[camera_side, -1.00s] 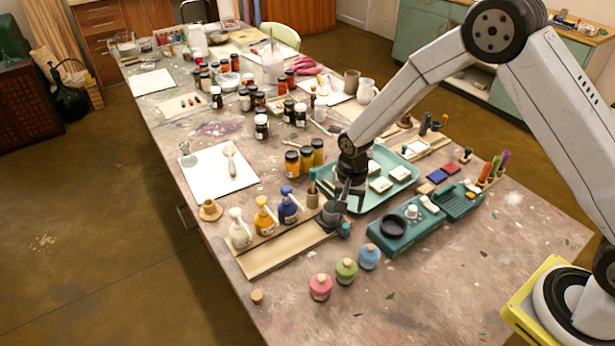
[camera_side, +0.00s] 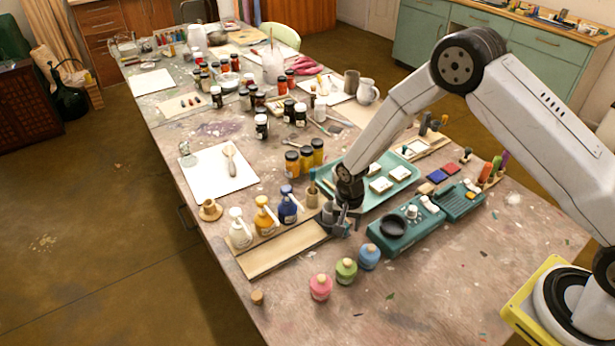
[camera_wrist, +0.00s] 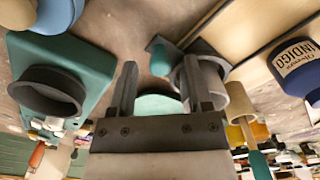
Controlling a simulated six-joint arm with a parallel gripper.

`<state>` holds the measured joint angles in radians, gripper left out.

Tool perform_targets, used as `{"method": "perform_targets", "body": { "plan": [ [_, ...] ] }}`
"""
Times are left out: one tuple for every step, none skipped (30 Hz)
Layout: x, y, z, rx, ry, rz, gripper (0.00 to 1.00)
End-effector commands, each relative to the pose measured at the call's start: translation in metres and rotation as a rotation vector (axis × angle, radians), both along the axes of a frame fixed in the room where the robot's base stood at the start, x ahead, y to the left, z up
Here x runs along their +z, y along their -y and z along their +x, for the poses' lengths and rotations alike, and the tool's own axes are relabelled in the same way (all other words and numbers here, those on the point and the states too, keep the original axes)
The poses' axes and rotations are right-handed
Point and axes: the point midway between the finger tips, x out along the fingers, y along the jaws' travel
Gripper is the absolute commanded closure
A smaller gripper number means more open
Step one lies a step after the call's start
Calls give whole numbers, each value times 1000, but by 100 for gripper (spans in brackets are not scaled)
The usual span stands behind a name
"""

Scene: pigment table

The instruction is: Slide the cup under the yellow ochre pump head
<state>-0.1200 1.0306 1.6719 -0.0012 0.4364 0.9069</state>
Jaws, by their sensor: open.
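The dark grey cup (camera_side: 327,213) stands near the right end of the pale wooden board, partly hidden by my gripper. In the wrist view the cup (camera_wrist: 220,66) is at the right finger, which overlaps its opening; I cannot tell whether that finger is inside or in front. My gripper (camera_side: 341,226) is low beside the cup, and its fingers (camera_wrist: 160,78) are apart with no cup between them. The yellow ochre pump bottle (camera_side: 265,220) stands behind the board, between the white pump bottle (camera_side: 240,232) and the indigo bottle (camera_side: 288,208), which also shows in the wrist view (camera_wrist: 298,70).
The wooden board (camera_side: 280,250) runs clear in front of the pumps. A teal scale (camera_side: 405,235) is close on the right. A teal tray (camera_side: 405,172) lies behind my gripper. Pink (camera_side: 320,288), green (camera_side: 346,270) and blue (camera_side: 369,257) jars stand in front.

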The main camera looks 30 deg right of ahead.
Motion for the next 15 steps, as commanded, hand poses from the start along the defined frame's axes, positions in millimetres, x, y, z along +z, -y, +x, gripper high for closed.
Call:
{"method": "perform_targets", "body": {
  "plan": [
    [0, 0, 0, 0, 0, 0, 36],
    [0, 0, 0, 0, 0, 0, 36],
    [0, 0, 0, 0, 0, 0, 36],
    [0, 0, 0, 0, 0, 0, 36],
    [0, 0, 0, 0, 0, 0, 40],
    [0, 0, 0, 0, 0, 0, 52],
    [0, 0, 0, 0, 0, 0, 62],
    [0, 0, 0, 0, 0, 0, 71],
    [0, 0, 0, 0, 0, 0, 84],
    [0, 0, 0, 0, 0, 0, 94],
    [0, 0, 0, 0, 0, 0, 100],
    [0, 0, 0, 0, 0, 0, 100],
    [0, 0, 0, 0, 0, 0, 100],
    [0, 0, 0, 0, 0, 0, 100],
    [0, 0, 0, 0, 0, 0, 100]
  ]
}}
